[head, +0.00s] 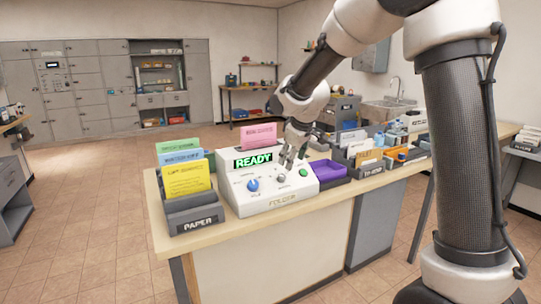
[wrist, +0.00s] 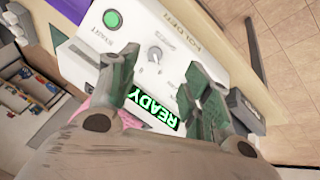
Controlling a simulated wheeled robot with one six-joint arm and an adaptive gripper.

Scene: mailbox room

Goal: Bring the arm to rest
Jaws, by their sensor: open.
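My arm reaches from the right of the head view over the counter. My gripper (head: 289,158) hangs over the right part of the white folder machine (head: 262,206). In the wrist view my gripper (wrist: 165,90) shows two fingers apart with nothing between them; a grey knob (wrist: 155,54) lies beyond them. The machine's display (head: 253,159) reads READY in green. A blue knob (head: 253,185) and a green button (head: 303,172) are on its sloped front. Whether the fingertips touch the panel is hard to tell.
A paper holder (head: 198,222) with coloured sheets stands left of the machine. A purple tray (head: 327,170) and grey bins of supplies (head: 372,173) stand right of it on the counter (head: 300,203). The tiled floor (head: 90,220) at left is clear.

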